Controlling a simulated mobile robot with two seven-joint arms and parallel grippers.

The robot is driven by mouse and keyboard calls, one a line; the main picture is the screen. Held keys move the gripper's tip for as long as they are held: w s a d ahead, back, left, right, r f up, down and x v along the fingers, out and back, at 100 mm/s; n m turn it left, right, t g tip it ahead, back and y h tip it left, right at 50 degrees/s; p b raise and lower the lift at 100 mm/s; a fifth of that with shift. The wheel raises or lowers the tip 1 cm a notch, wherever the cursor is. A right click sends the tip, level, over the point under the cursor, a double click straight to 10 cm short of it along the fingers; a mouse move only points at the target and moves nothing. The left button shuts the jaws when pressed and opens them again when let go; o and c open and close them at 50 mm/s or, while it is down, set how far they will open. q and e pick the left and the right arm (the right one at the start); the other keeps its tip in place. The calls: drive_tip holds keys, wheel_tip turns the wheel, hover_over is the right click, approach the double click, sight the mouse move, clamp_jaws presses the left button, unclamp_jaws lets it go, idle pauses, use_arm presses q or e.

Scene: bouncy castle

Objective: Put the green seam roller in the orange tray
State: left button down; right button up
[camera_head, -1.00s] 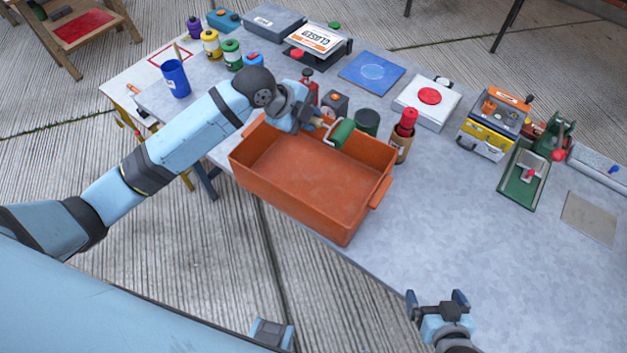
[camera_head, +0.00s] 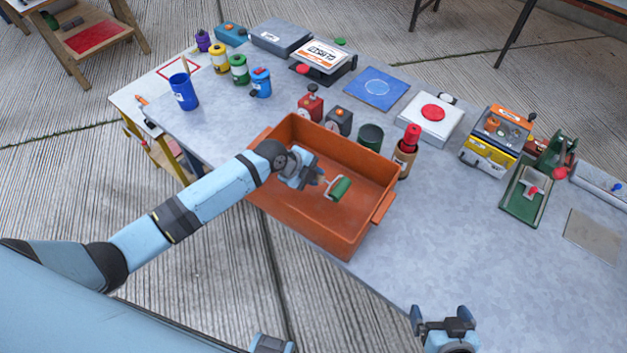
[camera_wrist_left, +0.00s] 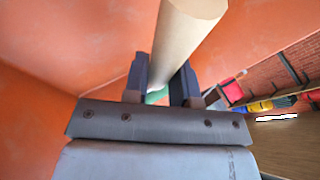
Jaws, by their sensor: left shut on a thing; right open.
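The orange tray (camera_head: 355,158) is a deep open bin standing on the grey table. The green seam roller (camera_head: 340,188) shows over the inside of the tray, its green head toward the right. My left gripper (camera_head: 318,178) is shut on the roller's handle, inside or just above the tray. The left wrist view shows the pale handle (camera_wrist_left: 182,35) between the two fingers, with orange walls around and a bit of green beyond. Whether the roller touches the tray floor I cannot tell. My right gripper (camera_head: 443,318) is open and empty at the bottom, over the table's front edge.
Behind the tray stand a red bottle (camera_head: 310,103), a dark box (camera_head: 338,120) and a dark green can (camera_head: 370,136). A brown holder with a red top (camera_head: 408,150) stands close to its right. The table's front right is clear.

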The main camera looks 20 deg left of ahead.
use_arm(q)
wheel_tip(320, 180, down, 3)
drive_tip(key=shift+f, duration=0.15)
use_arm(e)
drive_tip(key=shift+r, duration=0.1)
use_arm(q)
drive_tip(key=shift+f+b, duration=0.55)
drive_tip(key=shift+f, duration=0.1)
use_arm(e)
drive_tip(key=shift+f, duration=0.55)
use_arm(q)
drive_tip(key=c, duration=0.9)
unclamp_jaws()
drive_tip(key=shift+r, duration=0.15)
use_arm(e)
drive_tip(key=shift+r, duration=0.1)
use_arm(q)
drive_tip(key=shift+r+p, duration=0.35)
drive_tip(key=shift+p, duration=0.2)
use_arm(e)
drive_tip(key=shift+r, duration=0.3)
use_arm(q)
drive_tip(key=v, duration=1.2)
drive_tip(key=shift+r+b, duration=0.15)
drive_tip(key=shift+b, duration=0.15)
use_arm(e)
drive_tip(key=shift+f, duration=0.2)
